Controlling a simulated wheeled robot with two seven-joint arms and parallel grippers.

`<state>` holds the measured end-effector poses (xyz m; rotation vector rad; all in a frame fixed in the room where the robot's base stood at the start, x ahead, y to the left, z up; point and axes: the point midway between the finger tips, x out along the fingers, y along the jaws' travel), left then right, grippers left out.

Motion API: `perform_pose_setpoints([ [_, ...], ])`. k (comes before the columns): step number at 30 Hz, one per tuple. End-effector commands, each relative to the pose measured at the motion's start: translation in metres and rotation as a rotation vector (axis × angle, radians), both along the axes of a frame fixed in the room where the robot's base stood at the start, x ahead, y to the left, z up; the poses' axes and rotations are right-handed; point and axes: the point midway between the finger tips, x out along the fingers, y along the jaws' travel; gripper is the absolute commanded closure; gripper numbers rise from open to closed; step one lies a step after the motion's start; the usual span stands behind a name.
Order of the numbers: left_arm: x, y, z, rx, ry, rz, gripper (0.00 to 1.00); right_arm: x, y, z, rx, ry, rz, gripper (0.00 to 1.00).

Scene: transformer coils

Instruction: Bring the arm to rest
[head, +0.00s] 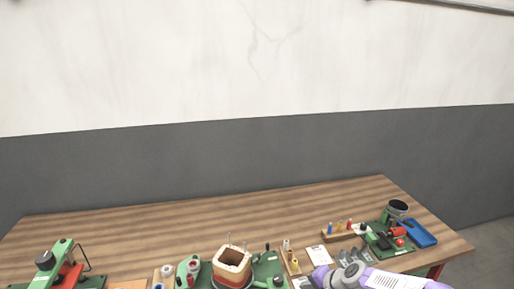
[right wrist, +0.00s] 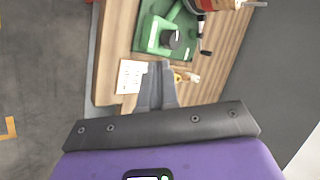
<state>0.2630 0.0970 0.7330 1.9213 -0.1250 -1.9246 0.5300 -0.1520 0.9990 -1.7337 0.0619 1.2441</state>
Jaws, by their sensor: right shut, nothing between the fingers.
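My right arm (head: 385,279) enters the head view at the lower right, in purple, white and grey, low over the table's front edge. In the right wrist view my right gripper (right wrist: 157,68) shows dark grey fingers together, shut and empty. They point toward the tabletop near a white card (right wrist: 131,76). My left gripper is not in the head view.
The wooden table (head: 190,230) holds a green press (head: 45,261), a square coil former (head: 232,260), a rack of coloured pegs (head: 345,231), and a blue tray (head: 418,234). A green fixture (right wrist: 165,35) lies beyond my fingers. The table's back strip is clear.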

Motion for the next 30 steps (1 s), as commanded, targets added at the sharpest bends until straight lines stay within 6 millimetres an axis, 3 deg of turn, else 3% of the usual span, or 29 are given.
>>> perform_pose_setpoints([
  [1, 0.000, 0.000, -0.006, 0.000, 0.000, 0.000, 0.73, -0.006, 0.002, -0.023, -0.018, 0.019, 0.012, 1.00],
  [5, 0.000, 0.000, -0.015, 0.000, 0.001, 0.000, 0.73, -0.023, 0.005, -0.071, -0.068, 0.057, 0.046, 1.00],
  [8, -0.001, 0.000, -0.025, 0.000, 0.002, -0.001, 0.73, -0.045, 0.010, -0.121, -0.117, 0.096, 0.090, 1.00],
  [11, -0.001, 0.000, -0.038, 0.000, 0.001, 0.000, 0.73, -0.079, 0.017, -0.182, -0.174, 0.140, 0.160, 1.00],
  [15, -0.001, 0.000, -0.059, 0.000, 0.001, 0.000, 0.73, -0.144, 0.030, -0.266, -0.248, 0.196, 0.298, 1.00],
  [18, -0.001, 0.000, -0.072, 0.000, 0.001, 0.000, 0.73, -0.192, 0.039, -0.309, -0.279, 0.220, 0.400, 1.00],
  [21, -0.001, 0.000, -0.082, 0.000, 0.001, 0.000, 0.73, -0.231, 0.047, -0.336, -0.291, 0.231, 0.484, 1.00],
  [24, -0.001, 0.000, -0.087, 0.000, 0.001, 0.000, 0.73, -0.255, 0.053, -0.349, -0.293, 0.232, 0.539, 1.00],
  [30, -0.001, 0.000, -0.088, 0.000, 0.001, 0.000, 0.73, -0.269, 0.055, -0.354, -0.294, 0.229, 0.569, 1.00],
])
